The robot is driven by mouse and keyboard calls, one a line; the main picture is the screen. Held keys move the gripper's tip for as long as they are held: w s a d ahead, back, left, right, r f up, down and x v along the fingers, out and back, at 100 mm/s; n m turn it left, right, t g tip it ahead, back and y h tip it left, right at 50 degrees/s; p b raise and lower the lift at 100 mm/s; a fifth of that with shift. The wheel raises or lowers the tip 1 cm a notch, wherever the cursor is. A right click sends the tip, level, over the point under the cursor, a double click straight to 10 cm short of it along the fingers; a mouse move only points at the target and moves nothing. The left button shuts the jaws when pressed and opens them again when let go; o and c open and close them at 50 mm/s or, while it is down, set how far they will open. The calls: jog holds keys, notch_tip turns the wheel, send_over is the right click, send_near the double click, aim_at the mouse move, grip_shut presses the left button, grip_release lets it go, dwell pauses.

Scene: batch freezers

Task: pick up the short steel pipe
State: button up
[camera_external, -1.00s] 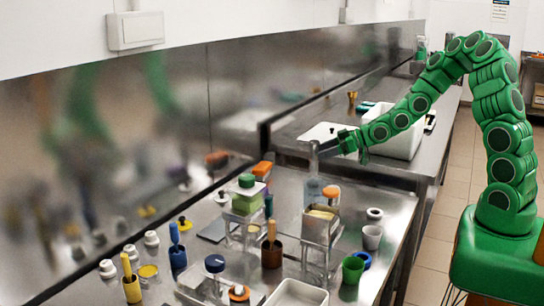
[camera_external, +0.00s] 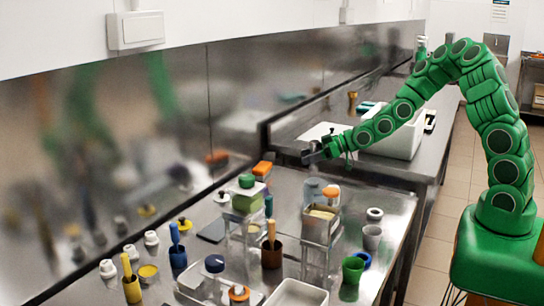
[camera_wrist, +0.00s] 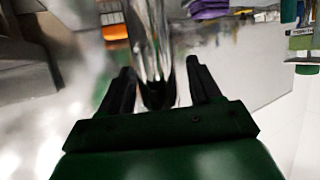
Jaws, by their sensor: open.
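My gripper (camera_external: 311,154) reaches from the right over the far end of the near steel table. In the wrist view its two dark fingers (camera_wrist: 160,70) are spread apart. A shiny, mirror-like upright shape, which looks like the short steel pipe (camera_wrist: 155,40), shows between and beyond the fingertips. Whether the fingers touch it I cannot tell, and its lower end is hidden by the gripper. In the external view I cannot make out the pipe clearly at the gripper.
Several cups and bottles crowd the near table. A white bin (camera_external: 395,142) stands on the far table. The steel wall is behind.

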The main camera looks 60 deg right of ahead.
grip_shut()
dwell(0.3)
jog(key=shift+r, duration=0.15)
